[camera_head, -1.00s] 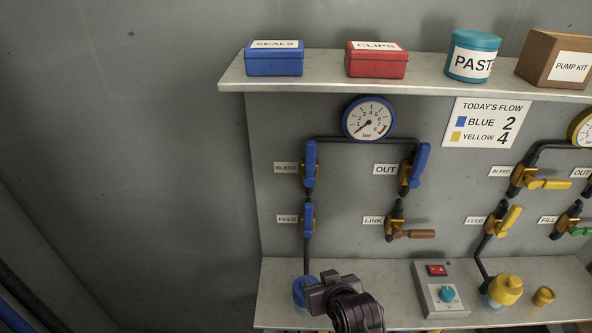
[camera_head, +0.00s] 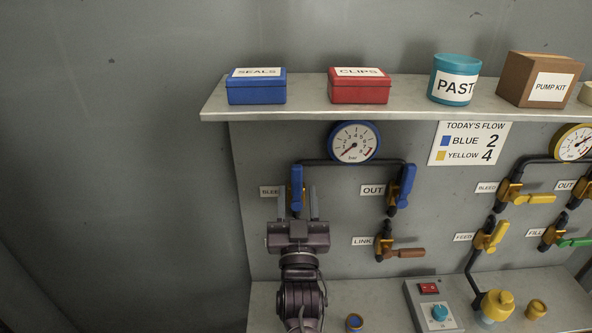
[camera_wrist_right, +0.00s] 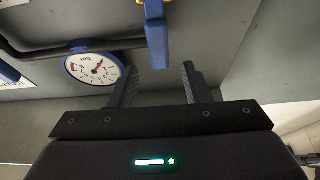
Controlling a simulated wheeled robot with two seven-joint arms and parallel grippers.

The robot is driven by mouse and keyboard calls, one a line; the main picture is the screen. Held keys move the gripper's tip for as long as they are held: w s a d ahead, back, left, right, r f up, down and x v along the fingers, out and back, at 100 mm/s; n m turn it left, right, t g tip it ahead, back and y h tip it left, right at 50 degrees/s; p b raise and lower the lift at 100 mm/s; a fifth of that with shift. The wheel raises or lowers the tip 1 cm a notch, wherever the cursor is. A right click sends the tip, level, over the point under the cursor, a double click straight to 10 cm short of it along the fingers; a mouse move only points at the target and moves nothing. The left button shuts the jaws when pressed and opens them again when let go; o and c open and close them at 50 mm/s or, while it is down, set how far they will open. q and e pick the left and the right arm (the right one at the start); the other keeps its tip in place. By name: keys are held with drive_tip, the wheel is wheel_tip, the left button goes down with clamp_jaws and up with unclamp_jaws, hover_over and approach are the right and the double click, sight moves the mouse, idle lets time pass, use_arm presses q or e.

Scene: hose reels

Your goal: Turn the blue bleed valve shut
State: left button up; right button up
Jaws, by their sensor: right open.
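The blue bleed valve (camera_head: 297,186) is on the panel's left side, beside the partly covered BLEED label (camera_head: 270,191). Its blue lever stands upright. My right gripper (camera_head: 298,192) is open and empty, fingers pointing up, one on each side of the lever's lower part as seen from the head. In the right wrist view the lever (camera_wrist_right: 158,38) hangs just beyond the gap between the open fingertips (camera_wrist_right: 160,75), and no contact shows. The gripper hides the blue feed valve below. My left gripper is not in view.
The blue OUT valve (camera_head: 407,182) and brown-handled LINK valve (camera_head: 404,252) are to the right. A dark pipe (camera_head: 345,163) runs above, under the round gauge (camera_head: 354,142). A shelf (camera_head: 330,112) with boxes overhangs the panel. The wall at left is clear.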

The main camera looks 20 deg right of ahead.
sight(297, 178)
drive_tip(key=p+x, duration=0.2)
drive_tip(key=x, duration=0.4)
drive_tip(key=shift+f, duration=0.1)
drive_tip(key=shift+c, duration=0.4)
clamp_jaws()
